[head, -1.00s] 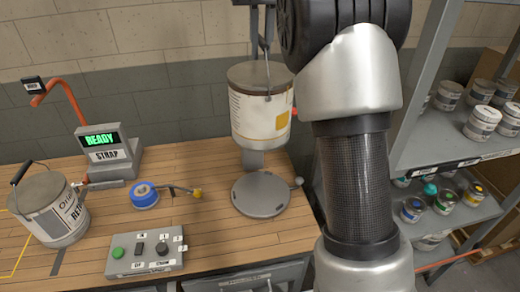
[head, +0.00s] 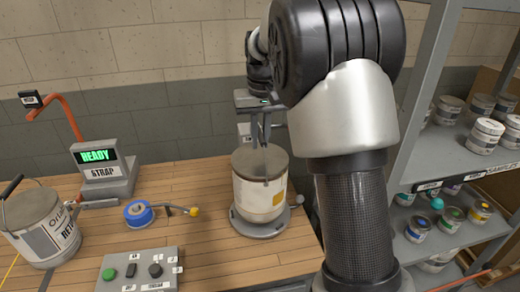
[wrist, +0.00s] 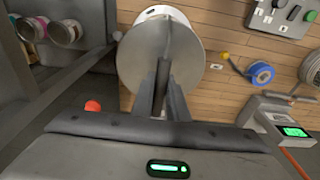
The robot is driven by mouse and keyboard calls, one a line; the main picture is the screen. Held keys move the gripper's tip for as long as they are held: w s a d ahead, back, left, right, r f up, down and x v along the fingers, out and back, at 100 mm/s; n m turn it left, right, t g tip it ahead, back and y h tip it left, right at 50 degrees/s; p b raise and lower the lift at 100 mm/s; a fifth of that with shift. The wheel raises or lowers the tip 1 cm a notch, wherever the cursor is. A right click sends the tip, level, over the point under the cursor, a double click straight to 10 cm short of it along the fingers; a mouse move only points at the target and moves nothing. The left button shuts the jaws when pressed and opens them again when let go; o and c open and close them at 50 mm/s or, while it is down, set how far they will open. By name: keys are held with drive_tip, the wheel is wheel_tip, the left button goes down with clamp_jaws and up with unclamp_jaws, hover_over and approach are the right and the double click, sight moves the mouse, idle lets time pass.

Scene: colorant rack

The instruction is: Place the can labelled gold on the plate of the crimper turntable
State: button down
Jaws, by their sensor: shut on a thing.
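The can (head: 260,190) is cream with a grey lid and a yellow-gold square on its label; the label's words are too small to read. It stands upright at the turntable plate (head: 283,219), whose rim shows around its base; I cannot tell whether its bottom touches the plate. My gripper (head: 264,150) is above the can, shut on its wire handle. In the wrist view, my gripper's fingers (wrist: 162,95) are close together over the lid (wrist: 160,60) of the can. The handle is mostly hidden there by the fingers.
Left on the bench are a labelled can (head: 42,228), a READY display (head: 100,165), a blue tape roll (head: 138,213) and a button box (head: 140,270). Shelves with several small cans (head: 485,137) stand at the right. Bare wood lies in front of the turntable.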

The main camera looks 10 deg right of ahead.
sight(260, 157)
drive_tip(key=shift+f, duration=1.7)
drive_tip(key=shift+f, duration=0.15)
drive_tip(key=c, duration=1.7)
unclamp_jaws()
drive_tip(key=shift+c, duration=0.2)
